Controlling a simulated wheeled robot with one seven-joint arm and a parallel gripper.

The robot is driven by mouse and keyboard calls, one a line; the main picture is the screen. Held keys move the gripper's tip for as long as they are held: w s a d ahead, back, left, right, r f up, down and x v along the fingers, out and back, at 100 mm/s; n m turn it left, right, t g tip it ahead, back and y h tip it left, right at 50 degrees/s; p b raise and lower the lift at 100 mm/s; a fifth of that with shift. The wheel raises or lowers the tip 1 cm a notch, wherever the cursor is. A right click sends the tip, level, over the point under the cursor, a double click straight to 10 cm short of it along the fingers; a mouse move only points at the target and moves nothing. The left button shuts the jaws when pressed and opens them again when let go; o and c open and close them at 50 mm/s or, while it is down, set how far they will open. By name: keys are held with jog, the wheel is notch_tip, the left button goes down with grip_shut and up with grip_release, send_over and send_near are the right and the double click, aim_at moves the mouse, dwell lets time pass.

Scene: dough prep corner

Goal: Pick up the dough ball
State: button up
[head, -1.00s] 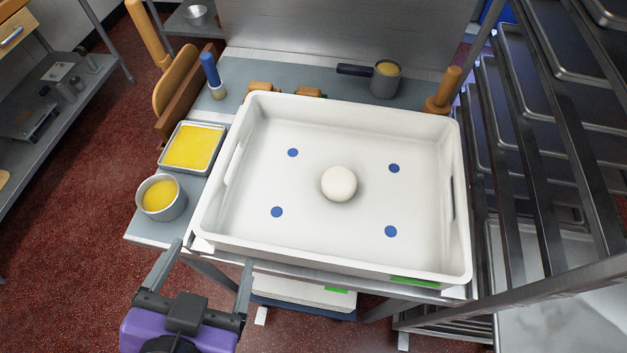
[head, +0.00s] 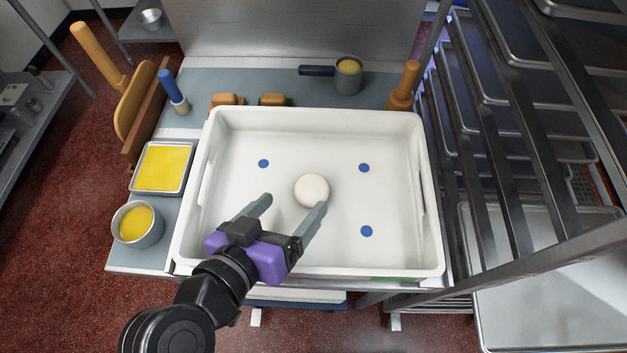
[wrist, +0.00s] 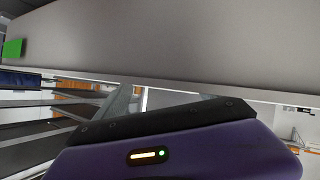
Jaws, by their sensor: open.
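The dough ball (head: 312,190) is a smooth, pale sphere resting on the floor of a white tray (head: 434,215), near its middle. My gripper (head: 293,203) is open and empty over the front part of the tray, its two grey fingers reaching toward the ball. The ball lies just beyond the fingertips, and the right fingertip appears close to its lower edge. I cannot tell whether they touch. The gripper hides part of the tray floor. The wrist view shows the purple gripper body (wrist: 190,150) and no dough ball.
Three blue dots show on the tray floor. At left stand a square pan of yellow stuff (head: 161,168) and a round tin (head: 138,224). Behind are a brush (head: 172,90), a small saucepan (head: 348,76) and a wooden pin (head: 404,85). A metal rack (head: 540,120) stands close on the right.

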aim_at(305, 195)
jog(key=x, duration=0.3)
jog(key=p+x, duration=0.1)
jog(key=x, duration=0.1)
jog(key=shift+w+d+f, duration=0.15)
jog(key=shift+d+f, duration=0.05)
jog(key=shift+d, duration=0.2)
jog(key=shift+w+d+f, duration=0.1)
jog(key=shift+f, duration=0.15)
jog(key=c, duration=1.1)
jog(key=shift+r, duration=0.1)
grip_shut()
